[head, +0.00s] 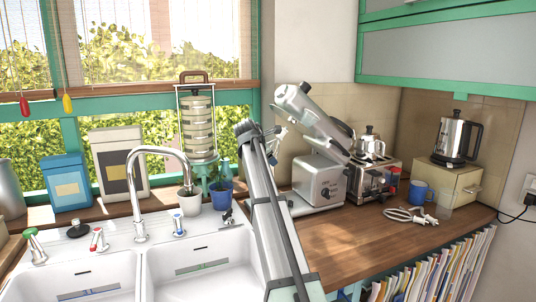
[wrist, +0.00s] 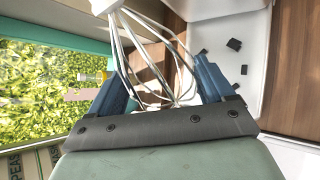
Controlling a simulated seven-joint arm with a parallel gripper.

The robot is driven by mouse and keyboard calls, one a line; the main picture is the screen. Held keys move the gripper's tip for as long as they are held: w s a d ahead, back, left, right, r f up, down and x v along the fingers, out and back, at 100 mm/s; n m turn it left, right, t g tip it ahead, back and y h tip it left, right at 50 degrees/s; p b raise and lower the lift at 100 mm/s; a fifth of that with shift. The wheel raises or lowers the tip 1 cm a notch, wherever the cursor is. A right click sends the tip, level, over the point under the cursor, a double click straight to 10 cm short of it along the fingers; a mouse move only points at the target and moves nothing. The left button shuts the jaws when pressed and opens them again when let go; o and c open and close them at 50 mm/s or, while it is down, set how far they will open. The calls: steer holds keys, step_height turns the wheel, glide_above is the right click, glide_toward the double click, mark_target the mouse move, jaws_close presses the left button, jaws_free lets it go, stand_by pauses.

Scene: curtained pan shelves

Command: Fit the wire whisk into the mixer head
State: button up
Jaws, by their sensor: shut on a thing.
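The wire whisk (wrist: 150,62) is in my gripper (wrist: 160,85); its wire loops lie between the two blue fingers in the wrist view. Its pale hub (wrist: 104,5) is at the top edge, partly cut off. In the head view my gripper (head: 277,138) is mostly hidden behind my arm, left of the mixer head, and the whisk cannot be made out clearly. The silver mixer (head: 318,183) stands on the counter with its mixer head (head: 310,115) tilted up. The socket under the head is not clear.
A toaster (head: 372,178) and kettle (head: 369,145) stand right of the mixer. The tap (head: 140,190) and stacked tins (head: 199,125) are left.

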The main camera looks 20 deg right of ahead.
mark_target(271, 144)
steer(key=s+a+f+n+t+y, duration=0.2)
steer(key=s+a+f+n+y, duration=0.25)
steer(key=a, duration=0.55)
steer(key=s+a+f+n+t+y, duration=0.2)
steer(key=s+a+f+n, duration=0.3)
steer(key=a+f, duration=0.4)
steer(key=w+d+r+m+g+h, duration=0.1)
steer(key=w+d+r+m+h, duration=0.1)
steer(key=d, duration=0.4)
steer(key=w+d+r+m+g+h, duration=0.1)
steer(key=w+d+r+m+h, duration=0.1)
steer(key=w+d+r+m, duration=0.2)
steer(key=w+d+r+m+g+h, duration=0.2)
steer(key=w+d+r+m+h, duration=0.1)
steer(key=d+r, duration=0.5)
steer(key=shift+w+d+m, duration=0.2)
steer(key=shift+d+m, duration=0.25)
steer(key=shift+d, duration=0.15)
steer(key=shift+d+r, duration=0.2)
steer(key=shift+d, duration=0.2)
steer(key=shift+d+r, duration=0.2)
steer(key=shift+r, duration=0.1)
steer(key=shift+d+r, duration=0.3)
steer(key=shift+r, duration=0.05)
steer(key=shift+d+r, duration=0.2)
steer(key=shift+r, duration=0.1)
